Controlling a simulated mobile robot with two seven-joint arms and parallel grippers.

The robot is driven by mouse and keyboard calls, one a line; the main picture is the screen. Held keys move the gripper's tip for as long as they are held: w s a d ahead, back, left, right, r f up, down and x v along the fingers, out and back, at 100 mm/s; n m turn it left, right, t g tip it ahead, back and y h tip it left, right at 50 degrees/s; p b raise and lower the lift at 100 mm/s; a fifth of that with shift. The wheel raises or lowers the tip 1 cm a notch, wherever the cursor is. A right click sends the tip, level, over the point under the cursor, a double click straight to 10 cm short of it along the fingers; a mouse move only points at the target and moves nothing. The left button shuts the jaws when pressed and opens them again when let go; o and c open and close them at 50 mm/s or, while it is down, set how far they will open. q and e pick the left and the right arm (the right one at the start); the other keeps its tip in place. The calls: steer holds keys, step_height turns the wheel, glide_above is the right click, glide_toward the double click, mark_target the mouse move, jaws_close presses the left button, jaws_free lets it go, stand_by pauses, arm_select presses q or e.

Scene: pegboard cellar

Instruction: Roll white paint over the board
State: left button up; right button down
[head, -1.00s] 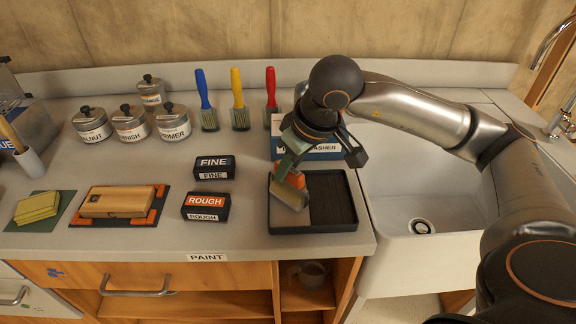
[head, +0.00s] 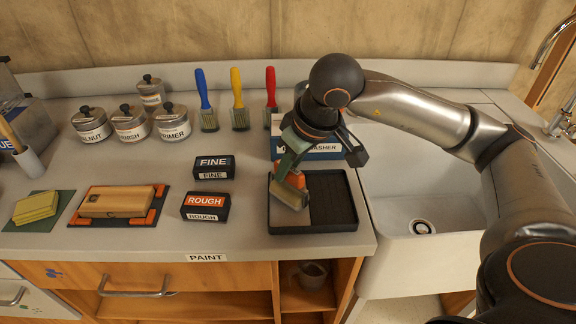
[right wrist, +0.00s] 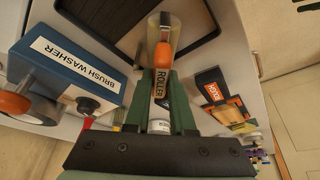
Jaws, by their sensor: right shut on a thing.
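My right gripper (head: 318,156) is above the black paint tray (head: 335,229) and is shut on the paint roller. The roller (head: 289,193) has an orange part and a pale greyish head, which hangs tilted over the tray's left side. I cannot tell whether it touches the tray. In the right wrist view the roller (right wrist: 161,82) sits between the green fingers, with its label reading ROLLER. The wooden board (head: 118,202) lies on a dark mat with orange corner pieces at the left. My left gripper is not in view.
Black FINE (head: 214,167) and ROUGH (head: 206,206) blocks stand between board and tray. Tins, including PRIMER (head: 172,122), and three brushes (head: 239,108) stand behind. The blue brush washer (head: 318,150) is behind the tray. A sink (head: 420,190) is at right.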

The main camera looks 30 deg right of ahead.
steer(key=shift+s+f, duration=0.1)
steer(key=shift+f, duration=0.1)
steer(key=shift+r+p, duration=2.4)
steer(key=shift+r, duration=1.3)
